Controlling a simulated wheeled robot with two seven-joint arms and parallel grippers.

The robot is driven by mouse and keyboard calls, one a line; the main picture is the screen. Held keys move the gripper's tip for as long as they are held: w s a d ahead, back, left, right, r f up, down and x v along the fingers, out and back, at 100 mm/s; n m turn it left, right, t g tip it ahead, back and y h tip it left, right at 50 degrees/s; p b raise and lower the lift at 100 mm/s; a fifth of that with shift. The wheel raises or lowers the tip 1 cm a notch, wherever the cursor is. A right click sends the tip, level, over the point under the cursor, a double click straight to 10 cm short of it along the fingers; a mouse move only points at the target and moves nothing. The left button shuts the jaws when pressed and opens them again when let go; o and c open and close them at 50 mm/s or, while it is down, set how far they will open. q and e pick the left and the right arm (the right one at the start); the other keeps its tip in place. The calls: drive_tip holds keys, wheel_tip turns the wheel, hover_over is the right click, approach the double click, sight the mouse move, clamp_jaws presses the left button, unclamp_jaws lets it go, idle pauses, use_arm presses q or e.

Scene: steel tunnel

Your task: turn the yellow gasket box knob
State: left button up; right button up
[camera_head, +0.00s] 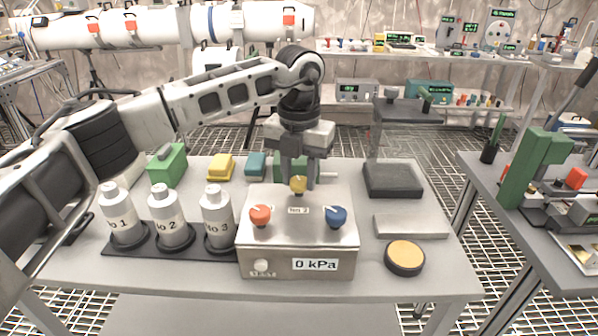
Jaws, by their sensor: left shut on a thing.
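The gasket box (297,244) is a metal box on the table, with a display that reads 0 kPa. Its yellow knob (298,185) is at the back middle of the top face. An orange-red knob (260,215) is at the front left and a blue knob (336,216) at the front right. My left gripper (299,178) points straight down from above. Its fingers are around the yellow knob and shut on it, hiding part of it. My right gripper is not in view.
Three numbered bottles (170,222) stand in a dark rack left of the box. A green block (166,166), a yellow block (221,167) and a teal block (255,164) sit behind. A round yellow-topped puck (405,257) and a grey plate (410,225) lie at right.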

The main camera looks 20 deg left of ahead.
sight(299, 181)
use_arm(q)
drive_tip(key=n, duration=0.3)
drive_tip(key=shift+n, duration=2.1)
drive_tip(key=o, duration=1)
wheel_tip(299, 181, up, 16)
drive_tip(key=shift+r, duration=0.1)
